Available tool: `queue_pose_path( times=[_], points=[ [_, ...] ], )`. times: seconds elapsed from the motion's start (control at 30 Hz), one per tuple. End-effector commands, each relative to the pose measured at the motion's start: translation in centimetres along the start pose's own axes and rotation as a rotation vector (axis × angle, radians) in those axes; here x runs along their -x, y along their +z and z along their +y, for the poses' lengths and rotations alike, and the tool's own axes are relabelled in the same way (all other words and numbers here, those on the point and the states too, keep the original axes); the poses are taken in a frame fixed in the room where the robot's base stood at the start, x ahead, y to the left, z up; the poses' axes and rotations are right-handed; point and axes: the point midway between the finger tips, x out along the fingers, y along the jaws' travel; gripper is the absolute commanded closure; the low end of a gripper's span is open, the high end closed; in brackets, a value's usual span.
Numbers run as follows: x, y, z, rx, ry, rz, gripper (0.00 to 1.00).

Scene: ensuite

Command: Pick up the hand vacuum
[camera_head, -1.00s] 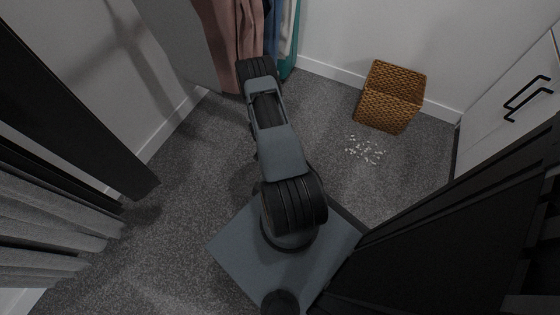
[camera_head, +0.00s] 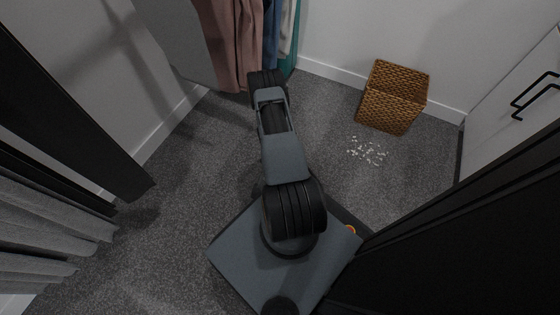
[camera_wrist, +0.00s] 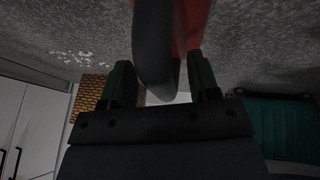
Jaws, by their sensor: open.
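The hand vacuum shows only in part in the wrist view, as a dark grey curved piece (camera_wrist: 152,45) beside a red body (camera_wrist: 190,22), cut off by the top edge. My gripper (camera_wrist: 160,65) is open, with one dark green finger on each side of the grey piece. The grey piece reaches down between the fingers; I cannot tell whether either finger touches it. In the head view the gripper is hidden behind my arm, and I cannot make out the vacuum there.
A wicker basket (camera_head: 393,97) stands by the far wall, with white bits (camera_head: 366,150) scattered on the carpet before it. Clothes (camera_head: 228,45) hang at the back. A white cabinet (camera_head: 515,100) is at right, grey fabric (camera_head: 50,235) at left. Carpet around my base is partly clear.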

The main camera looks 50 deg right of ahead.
Motion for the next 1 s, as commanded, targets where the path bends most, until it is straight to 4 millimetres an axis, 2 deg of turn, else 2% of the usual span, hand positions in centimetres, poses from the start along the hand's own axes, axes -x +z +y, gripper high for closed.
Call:
queue_pose_path(
  times=[0.07, 0.6, 1.0],
  points=[
    [0.04, 0.01, 0.00, 0.000, 0.000, 0.000, 0.48],
    [0.05, 0.03, -0.01, 0.000, 0.000, 0.000, 1.00],
    [0.06, 0.04, -0.03, 0.000, 0.000, 0.000, 1.00]
  ],
)
